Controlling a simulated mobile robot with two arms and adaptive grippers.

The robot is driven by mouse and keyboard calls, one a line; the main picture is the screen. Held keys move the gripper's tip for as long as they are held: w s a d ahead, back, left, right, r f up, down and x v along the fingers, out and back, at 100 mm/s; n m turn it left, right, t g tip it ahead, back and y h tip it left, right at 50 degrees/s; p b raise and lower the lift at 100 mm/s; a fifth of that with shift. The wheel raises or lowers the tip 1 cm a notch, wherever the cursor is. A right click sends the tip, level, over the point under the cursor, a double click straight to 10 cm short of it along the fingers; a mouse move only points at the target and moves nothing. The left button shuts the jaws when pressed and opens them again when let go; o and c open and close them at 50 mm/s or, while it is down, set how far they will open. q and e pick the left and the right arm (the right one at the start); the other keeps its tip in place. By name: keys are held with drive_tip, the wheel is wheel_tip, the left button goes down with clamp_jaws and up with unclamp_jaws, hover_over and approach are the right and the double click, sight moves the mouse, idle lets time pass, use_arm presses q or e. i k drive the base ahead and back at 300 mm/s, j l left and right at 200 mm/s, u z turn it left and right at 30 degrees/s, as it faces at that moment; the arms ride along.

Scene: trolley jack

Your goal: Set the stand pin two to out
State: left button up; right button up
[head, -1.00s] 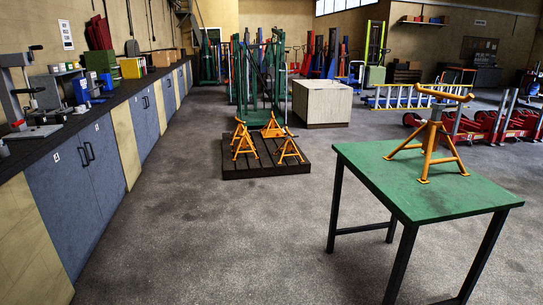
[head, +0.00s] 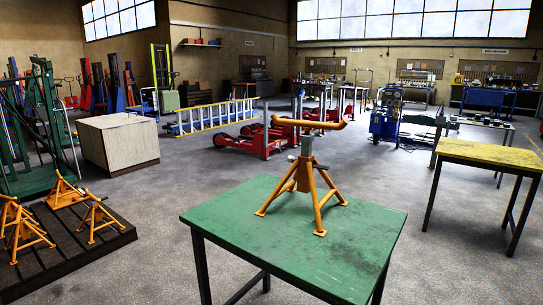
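An orange jack stand (head: 311,183) stands upright on a green-topped table (head: 350,243) in the middle of the head view. It has splayed legs, a grey collar and post, and a long orange saddle bar across its top. A small grey piece shows at the collar, but the stand's pin is too small to make out, so I cannot tell its setting. Neither of my grippers is in the view.
Several orange stands (head: 94,216) sit on a dark slatted platform (head: 110,236) at left. A yellow-topped table (head: 492,154) stands at right. A pale box (head: 120,143), red jacks (head: 263,140) and a ladder (head: 215,115) are behind. Grey floor lies open between.

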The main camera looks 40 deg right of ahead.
sight(291, 158)
drive_tip(key=i+j+z, duration=0.1)
drive_tip(key=i+z, duration=0.3)
drive_tip(key=i+j+z, duration=0.25)
drive_tip(key=z, duration=0.2)
drive_tip(key=i+j+z, duration=0.6)
drive_tip(key=j+z, duration=0.2)
drive_tip(key=i+j+z, duration=0.15)
drive_tip(key=j+z, duration=0.25)
drive_tip(key=i+j+z, duration=0.1)
drive_tip(key=j+z, duration=0.3)
drive_tip(key=j, duration=0.25)
drive_tip(key=j+z, duration=0.35)
drive_tip(key=j, duration=0.3)
drive_tip(key=j+z, duration=0.4)
drive_tip(key=j, duration=0.3)
drive_tip(key=k, duration=0.05)
